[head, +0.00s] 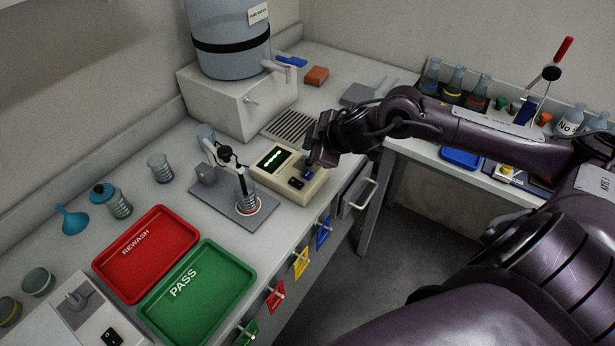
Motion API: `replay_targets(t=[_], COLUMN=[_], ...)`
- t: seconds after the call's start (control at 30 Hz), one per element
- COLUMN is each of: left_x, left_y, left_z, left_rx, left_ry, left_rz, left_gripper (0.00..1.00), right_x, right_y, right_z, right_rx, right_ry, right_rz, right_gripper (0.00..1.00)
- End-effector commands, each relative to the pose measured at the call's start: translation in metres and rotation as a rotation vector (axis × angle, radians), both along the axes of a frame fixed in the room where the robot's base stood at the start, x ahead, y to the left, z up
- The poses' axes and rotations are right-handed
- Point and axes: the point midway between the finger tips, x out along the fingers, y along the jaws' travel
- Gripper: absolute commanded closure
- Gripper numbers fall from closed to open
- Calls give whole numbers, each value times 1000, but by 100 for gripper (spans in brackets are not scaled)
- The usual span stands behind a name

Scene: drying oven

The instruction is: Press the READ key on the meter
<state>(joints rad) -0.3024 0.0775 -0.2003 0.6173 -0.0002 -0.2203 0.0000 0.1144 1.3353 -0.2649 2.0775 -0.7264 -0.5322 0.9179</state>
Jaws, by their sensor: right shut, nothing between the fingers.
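The meter (271,181) is a beige box on the bench with a dark screen (271,160) lit by green marks. A black key (296,183) and a blue key (308,174) show on its right part; I cannot read their labels. My right gripper (311,162) is shut and empty. It points down over the meter's right end, close to the blue key and partly covering that end. I cannot tell whether the fingertips touch a key. My left gripper is not in view.
Left of the meter stands a probe stand (215,197) with a beaker. A red REWASH tray (128,273) and a green PASS tray (212,310) lie nearer. A water tank (228,62) stands on a white box behind. Flasks (453,82) line the right-hand bench.

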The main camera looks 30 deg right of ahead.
Motion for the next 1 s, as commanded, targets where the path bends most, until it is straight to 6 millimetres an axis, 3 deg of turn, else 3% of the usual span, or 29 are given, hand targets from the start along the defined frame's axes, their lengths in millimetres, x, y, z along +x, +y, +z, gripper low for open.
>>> replay_targets(t=[0.03,0.3,0.53,1.0], left_x=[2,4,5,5], left_y=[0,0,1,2], left_z=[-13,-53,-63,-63], left_rx=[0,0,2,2], left_ry=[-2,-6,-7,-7], left_rz=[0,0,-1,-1], left_gripper=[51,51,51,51], right_x=[0,0,0,0], right_y=[0,0,0,0], right_z=[-13,-52,-70,-70], right_rx=[0,-1,0,0], right_ry=[1,0,0,0], right_rz=[1,1,0,0], right_gripper=[100,100,100,100])
